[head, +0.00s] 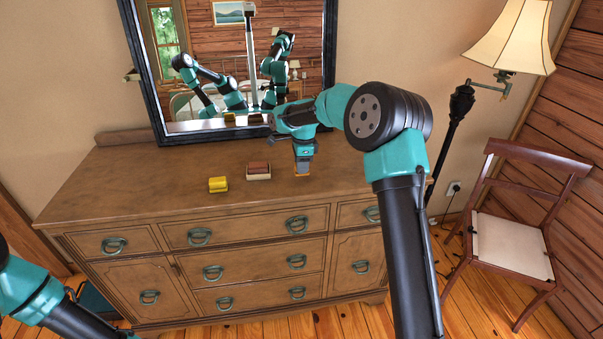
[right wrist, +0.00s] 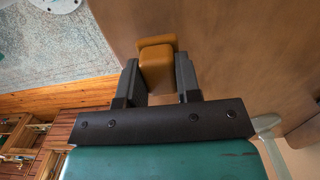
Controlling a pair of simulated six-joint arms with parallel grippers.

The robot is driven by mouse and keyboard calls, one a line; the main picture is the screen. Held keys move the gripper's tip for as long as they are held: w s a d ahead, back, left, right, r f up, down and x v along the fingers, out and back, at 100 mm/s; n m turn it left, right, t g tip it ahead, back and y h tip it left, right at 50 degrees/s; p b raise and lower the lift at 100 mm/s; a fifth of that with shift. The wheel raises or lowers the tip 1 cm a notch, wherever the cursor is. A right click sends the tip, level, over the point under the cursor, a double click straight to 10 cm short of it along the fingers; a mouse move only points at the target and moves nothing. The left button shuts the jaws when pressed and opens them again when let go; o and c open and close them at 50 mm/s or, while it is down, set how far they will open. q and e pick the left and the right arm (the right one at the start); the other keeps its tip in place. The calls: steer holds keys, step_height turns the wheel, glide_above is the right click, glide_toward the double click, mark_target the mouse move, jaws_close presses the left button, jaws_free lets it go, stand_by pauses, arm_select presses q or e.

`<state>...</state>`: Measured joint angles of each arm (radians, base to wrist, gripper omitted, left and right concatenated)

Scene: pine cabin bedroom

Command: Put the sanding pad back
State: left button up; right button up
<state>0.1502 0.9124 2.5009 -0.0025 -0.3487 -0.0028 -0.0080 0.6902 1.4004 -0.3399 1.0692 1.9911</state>
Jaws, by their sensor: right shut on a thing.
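My right gripper (head: 303,168) is low over the right part of the dresser top, pointing down. In the right wrist view my right gripper (right wrist: 157,80) is shut on an orange-brown block (right wrist: 157,66), apparently the sanding pad, with a flat wider part at its far end. In the head view only a small orange edge of the pad (head: 303,175) shows under the fingers, at or just above the dresser top; I cannot tell if it touches. My left arm shows at the lower left, but its gripper is out of view.
Left of the gripper on the dresser (head: 120,190) are a brown-topped block with a pale base (head: 258,172) and a yellow block (head: 218,184). A mirror (head: 334,60) stands behind. The left dresser top is clear. A lamp (head: 510,40) and chair (head: 512,240) stand right.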

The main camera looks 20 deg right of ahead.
steer(key=shift+f, duration=1.75)
steer(key=shift+f, duration=0.1)
steer(key=o, duration=0.9)
steer(key=r, duration=1.2)
steer(key=shift+d+r, duration=0.15)
steer(key=shift+d, duration=0.2)
